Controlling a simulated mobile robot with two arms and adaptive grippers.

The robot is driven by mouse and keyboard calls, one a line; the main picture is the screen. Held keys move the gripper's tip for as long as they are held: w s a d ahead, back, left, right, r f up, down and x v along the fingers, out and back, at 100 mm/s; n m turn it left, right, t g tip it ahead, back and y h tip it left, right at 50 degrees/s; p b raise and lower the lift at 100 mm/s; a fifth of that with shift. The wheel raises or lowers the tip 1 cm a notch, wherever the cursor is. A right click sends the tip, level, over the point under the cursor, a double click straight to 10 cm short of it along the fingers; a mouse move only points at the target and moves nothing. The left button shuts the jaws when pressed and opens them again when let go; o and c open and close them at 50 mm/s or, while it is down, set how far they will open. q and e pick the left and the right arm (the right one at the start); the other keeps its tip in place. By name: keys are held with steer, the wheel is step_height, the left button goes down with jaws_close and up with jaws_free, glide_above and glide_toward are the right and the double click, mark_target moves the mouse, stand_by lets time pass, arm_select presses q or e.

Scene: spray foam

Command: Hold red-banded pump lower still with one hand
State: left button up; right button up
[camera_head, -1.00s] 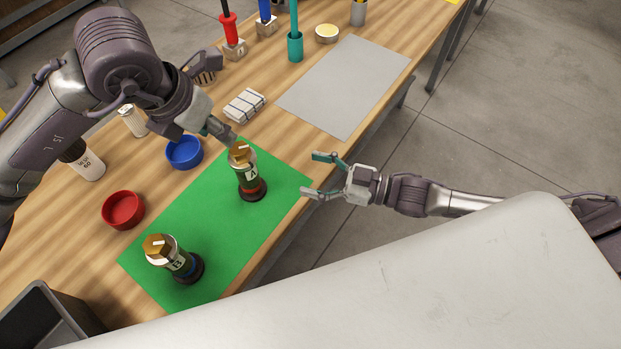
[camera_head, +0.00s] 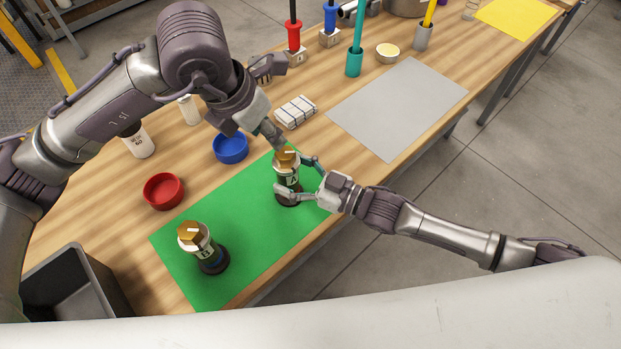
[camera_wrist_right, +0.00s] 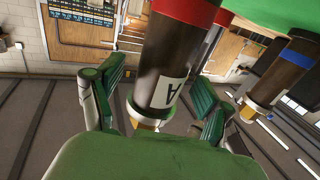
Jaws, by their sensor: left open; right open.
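The red-banded pump, labelled A (camera_head: 289,172), stands upright on the green mat (camera_head: 240,247), with a brass hex top. My right gripper (camera_head: 296,179) is open, with one finger on each side of the pump's body. In the right wrist view, the pump's dark body and red band (camera_wrist_right: 186,10) lie between my open right fingers (camera_wrist_right: 155,108), with gaps visible. My left gripper (camera_head: 277,140) is open just above and behind the brass top; its fingertips are partly hidden, and I cannot tell whether they touch it.
A second pump, labelled B (camera_head: 205,250), stands on the mat's near left; its blue band (camera_wrist_right: 270,68) shows in the wrist view. A red bowl (camera_head: 163,191) and blue bowl (camera_head: 231,148) are left of the mat. A grey bin (camera_head: 75,285) sits lower left. A grey sheet (camera_head: 398,108) lies clear.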

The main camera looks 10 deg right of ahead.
steer(key=shift+w+a, duration=0.25)
steer(key=shift+a, duration=0.15)
